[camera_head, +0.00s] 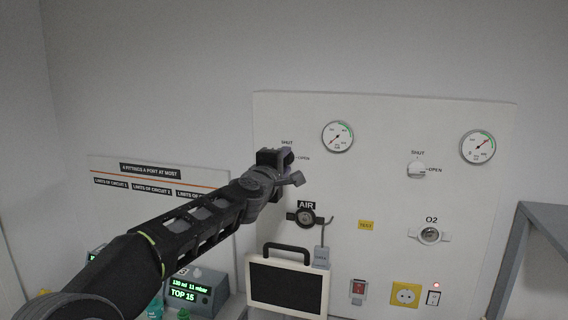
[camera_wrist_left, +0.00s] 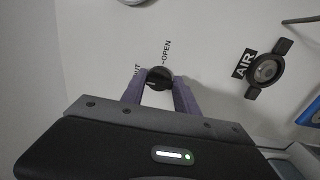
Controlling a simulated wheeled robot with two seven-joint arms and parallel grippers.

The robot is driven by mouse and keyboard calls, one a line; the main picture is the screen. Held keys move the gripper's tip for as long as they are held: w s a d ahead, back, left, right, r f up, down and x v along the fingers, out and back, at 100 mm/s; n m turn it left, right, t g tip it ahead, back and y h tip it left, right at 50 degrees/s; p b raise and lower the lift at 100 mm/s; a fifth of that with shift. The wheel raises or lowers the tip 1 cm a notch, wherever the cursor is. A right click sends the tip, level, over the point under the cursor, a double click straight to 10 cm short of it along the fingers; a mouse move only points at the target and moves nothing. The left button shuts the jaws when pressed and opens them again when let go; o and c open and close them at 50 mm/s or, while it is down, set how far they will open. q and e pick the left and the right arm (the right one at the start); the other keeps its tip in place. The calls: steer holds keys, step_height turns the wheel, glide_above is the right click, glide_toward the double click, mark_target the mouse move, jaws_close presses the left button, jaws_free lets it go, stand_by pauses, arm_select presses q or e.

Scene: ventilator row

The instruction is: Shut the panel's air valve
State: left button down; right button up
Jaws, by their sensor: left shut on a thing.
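The white wall panel (camera_head: 385,240) carries an air valve knob with SHUT and OPEN labels above the AIR outlet (camera_head: 305,217). My left gripper (camera_head: 286,160) is at this valve and hides the knob in the head view. In the left wrist view the dark round air valve knob (camera_wrist_left: 159,76) sits between the two purple fingertips (camera_wrist_left: 158,88), which are shut on it. Which label the knob points to is unclear. My right gripper is out of view.
The O2 valve (camera_head: 417,171), O2 gauge (camera_head: 478,146) and O2 outlet (camera_head: 430,235) are on the panel's right. A screen with a handle (camera_head: 288,287) stands below AIR. A green-lit monitor (camera_head: 190,292) is at lower left. A grey frame (camera_head: 525,235) stands at right.

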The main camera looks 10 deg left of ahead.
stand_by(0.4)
arm_select(q)
steer(key=c, duration=0.9)
jaws_free()
steer(key=shift+s+b, duration=0.3)
steer(key=shift+s, duration=0.35)
steer(key=s, duration=0.2)
steer(key=s+b, duration=0.1)
steer(key=s, duration=0.3)
steer(key=shift+s+a+b, duration=0.25)
steer(key=shift+b, duration=0.05)
steer(key=shift+f, duration=0.1)
